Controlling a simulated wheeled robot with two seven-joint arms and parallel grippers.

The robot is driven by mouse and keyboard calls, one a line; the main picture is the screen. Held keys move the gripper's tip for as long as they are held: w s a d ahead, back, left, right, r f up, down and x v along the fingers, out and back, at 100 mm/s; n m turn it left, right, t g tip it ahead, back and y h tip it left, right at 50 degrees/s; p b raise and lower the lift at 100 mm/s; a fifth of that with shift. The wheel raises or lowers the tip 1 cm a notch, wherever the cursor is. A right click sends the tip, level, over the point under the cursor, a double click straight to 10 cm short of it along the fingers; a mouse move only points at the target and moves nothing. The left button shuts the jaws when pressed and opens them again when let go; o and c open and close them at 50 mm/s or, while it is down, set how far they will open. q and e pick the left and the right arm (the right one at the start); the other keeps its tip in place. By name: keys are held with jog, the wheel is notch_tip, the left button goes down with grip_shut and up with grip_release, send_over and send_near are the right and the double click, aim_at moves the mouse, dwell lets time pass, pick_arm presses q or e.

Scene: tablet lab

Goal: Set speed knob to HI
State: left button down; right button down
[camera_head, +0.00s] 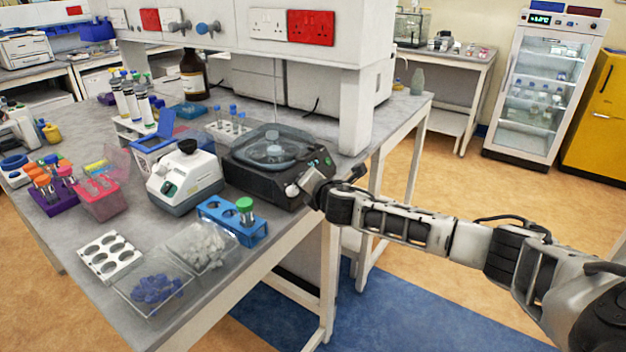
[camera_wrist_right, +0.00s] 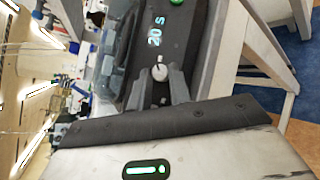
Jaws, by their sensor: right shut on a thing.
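A dark centrifuge-like device (camera_head: 262,182) with a clear domed lid stands near the bench's right edge. It has a front panel with a blue display and a green button. In the right wrist view, the display (camera_wrist_right: 156,32) reads "20 S". A small pale knob (camera_wrist_right: 160,73) with a pointer mark sits on the panel below it in that view. My right gripper (camera_wrist_right: 160,88) is shut on this knob, a finger on each side. The knob's scale labels are too small to read. My left gripper is not in view.
A white mixer (camera_head: 185,180) and a blue tube rack (camera_head: 232,222) with a green-capped tube stand left of the device. Clear bins (camera_head: 152,290) and a white holed rack (camera_head: 108,257) lie farther forward. The floor right of the bench is clear.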

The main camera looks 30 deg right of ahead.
jog(key=shift+w+r+m+g+h, duration=0.15)
jog(key=shift+m+g+h, duration=0.15)
jog(key=shift+m+g, duration=0.85)
jog(key=shift+m, duration=0.45)
jog(key=c, duration=1.3)
grip_release()
jog(key=v, duration=1.6)
jog(key=shift+s+b, duration=0.2)
jog(key=shift+b, duration=0.25)
jog(key=shift+f, duration=0.25)
